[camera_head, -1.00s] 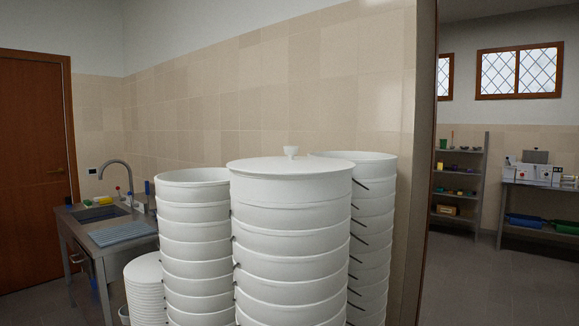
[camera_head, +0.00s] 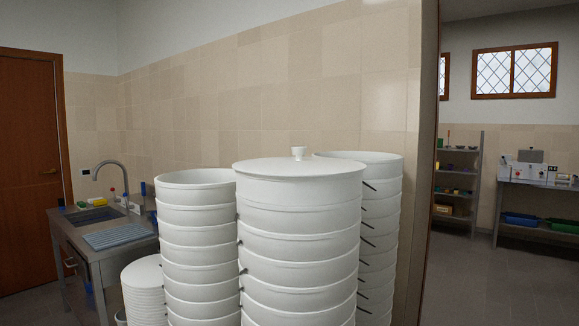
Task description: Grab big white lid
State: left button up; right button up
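The big white lid (camera_head: 270,168) lies flat on top of the front middle stack of white tubs (camera_head: 300,247). Neither of my grippers shows in this view.
Open-topped white tub stacks stand close on the left (camera_head: 195,240) and behind right (camera_head: 380,230), with dark handles sticking out. A low pile of white discs (camera_head: 144,290) and a metal sink bench (camera_head: 75,235) are at left. A doorway opens at right onto shelves (camera_head: 456,185).

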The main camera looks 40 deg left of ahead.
aim_at(299, 165)
jog(key=k+j, duration=0.1)
jog(key=j, duration=4.2)
jog(key=j+z, duration=0.35)
jog(key=k+j+z, duration=0.1)
jog(key=z, duration=0.7)
